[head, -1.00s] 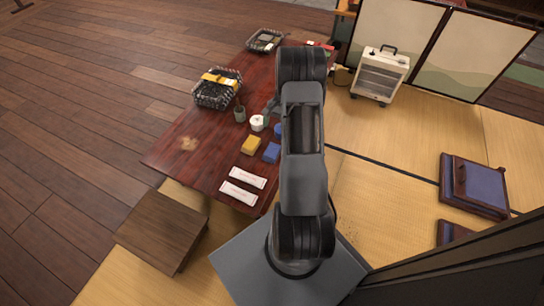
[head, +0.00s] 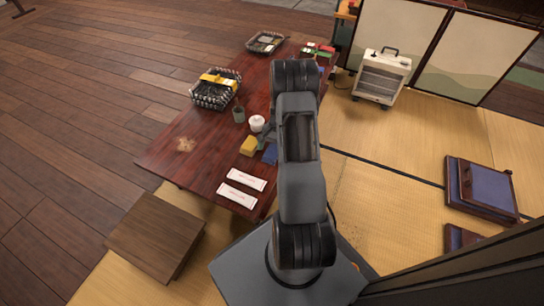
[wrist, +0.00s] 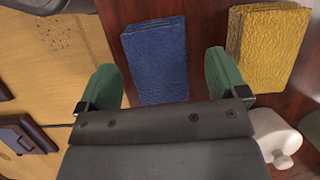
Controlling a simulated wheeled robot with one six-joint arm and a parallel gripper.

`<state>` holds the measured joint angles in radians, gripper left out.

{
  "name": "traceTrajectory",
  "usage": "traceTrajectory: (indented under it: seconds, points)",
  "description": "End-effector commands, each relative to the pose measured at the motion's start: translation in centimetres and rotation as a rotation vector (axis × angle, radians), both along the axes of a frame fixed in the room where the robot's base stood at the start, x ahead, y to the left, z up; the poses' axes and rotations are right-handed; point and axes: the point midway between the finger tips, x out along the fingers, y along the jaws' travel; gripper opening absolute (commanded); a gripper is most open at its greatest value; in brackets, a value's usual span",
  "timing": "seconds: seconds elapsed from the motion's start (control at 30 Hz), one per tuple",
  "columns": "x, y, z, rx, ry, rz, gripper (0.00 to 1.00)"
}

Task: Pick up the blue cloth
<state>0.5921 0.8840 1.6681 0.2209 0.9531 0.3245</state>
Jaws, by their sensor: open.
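The blue cloth (head: 270,154) is a folded rectangle lying on the dark red wooden table (head: 195,165), next to a yellow folded cloth (head: 248,146). In the head view my arm covers part of it. In the wrist view the blue cloth (wrist: 155,60) shows between the two green fingers of my gripper (wrist: 163,80). The fingers are open and apart, one to each side of the cloth, and hold nothing. The cloth's near edge is hidden behind the gripper body. The height of the fingertips above the table is hard to tell.
The yellow cloth (wrist: 265,45) lies close beside the right finger, with a white round pot (wrist: 275,135) below it. Two white packets (head: 241,187) lie at the table's near end. A dark cup (head: 239,115) and a black basket (head: 215,90) stand farther back.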

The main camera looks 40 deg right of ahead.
Motion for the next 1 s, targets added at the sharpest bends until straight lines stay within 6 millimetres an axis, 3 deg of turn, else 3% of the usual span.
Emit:
traceTrajectory:
  seconds: [0.27,0.8,1.0]
  points:
    - [-0.08,0.21,-0.51,0.0,-0.001,0.0,0.92]
    - [-0.09,0.2,-0.49,0.0,-0.001,0.0,0.4]
    - [-0.08,0.2,-0.49,0.0,-0.001,0.0,0.38]
